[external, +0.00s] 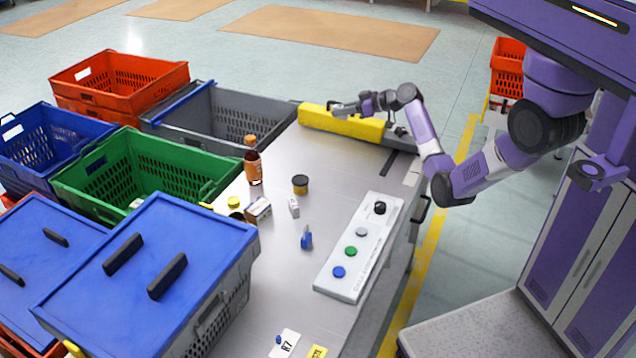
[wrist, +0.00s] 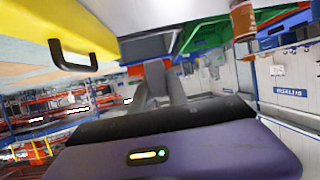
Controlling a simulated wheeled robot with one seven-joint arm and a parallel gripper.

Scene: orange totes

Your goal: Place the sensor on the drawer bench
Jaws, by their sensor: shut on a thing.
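The drawer bench (external: 335,165) is the long grey bench with dark handles on its right side. My gripper (external: 338,108) is over the far end of the bench, by the yellow toolbox (external: 318,121). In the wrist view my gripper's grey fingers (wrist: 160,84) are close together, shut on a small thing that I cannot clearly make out. I cannot tell for certain which object is the sensor. A small blue upright item (external: 306,238) stands on the bench, apart from my gripper.
A brown bottle (external: 253,164), a dark jar (external: 300,185), small boxes (external: 258,209) and a button panel (external: 357,250) occupy the bench. Green (external: 150,160), grey (external: 225,110) and blue-lidded (external: 150,255) totes line its left side. Bare surface lies between the jar and toolbox.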

